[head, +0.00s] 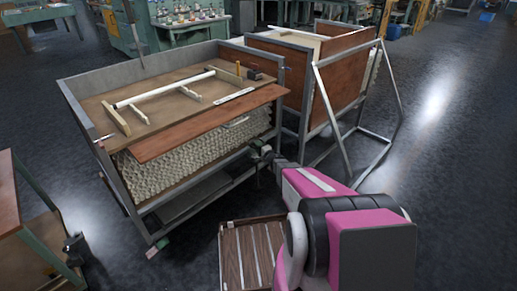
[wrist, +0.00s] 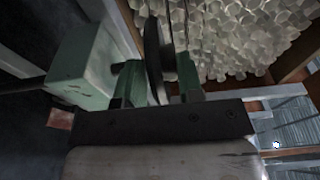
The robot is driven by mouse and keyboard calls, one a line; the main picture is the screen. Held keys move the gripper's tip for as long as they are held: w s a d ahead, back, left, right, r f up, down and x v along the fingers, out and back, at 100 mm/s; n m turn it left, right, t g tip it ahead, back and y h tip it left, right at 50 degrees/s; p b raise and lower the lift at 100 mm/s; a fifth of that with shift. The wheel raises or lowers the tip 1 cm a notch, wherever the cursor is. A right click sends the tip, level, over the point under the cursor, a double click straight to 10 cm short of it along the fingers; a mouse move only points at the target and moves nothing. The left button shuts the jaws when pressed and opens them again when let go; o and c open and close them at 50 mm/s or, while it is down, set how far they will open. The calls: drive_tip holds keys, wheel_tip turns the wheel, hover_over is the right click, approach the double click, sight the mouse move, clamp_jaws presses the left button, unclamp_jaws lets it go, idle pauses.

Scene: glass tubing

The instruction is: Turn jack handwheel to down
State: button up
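In the wrist view a dark, round-edged wheel (wrist: 156,50), which looks like the jack handwheel, is seen nearly edge-on. The two green fingers of my gripper (wrist: 160,84) stand on either side of its rim, close to it. Whether both fingers press on it is not clear. A green box-shaped housing (wrist: 84,72) lies to the left of the wheel. In the head view my gripper (head: 264,155) is small and reaches the near right corner of the metal-framed bench. The handwheel cannot be made out there, and its turn position cannot be read.
The framed bench (head: 72,97) holds stacked glass tubing (head: 195,150) under a brown board (head: 200,125). A second framed bench (head: 292,80) with a slanted metal brace (head: 332,122) stands to the right. A slatted crate (head: 229,248) is near my arm. Open floor (head: 440,170) lies at right.

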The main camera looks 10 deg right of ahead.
sight(253, 146)
drive_tip(key=shift+a+m+h, duration=0.15)
drive_tip(key=shift+m+h, duration=0.15)
drive_tip(key=shift+h, duration=0.1)
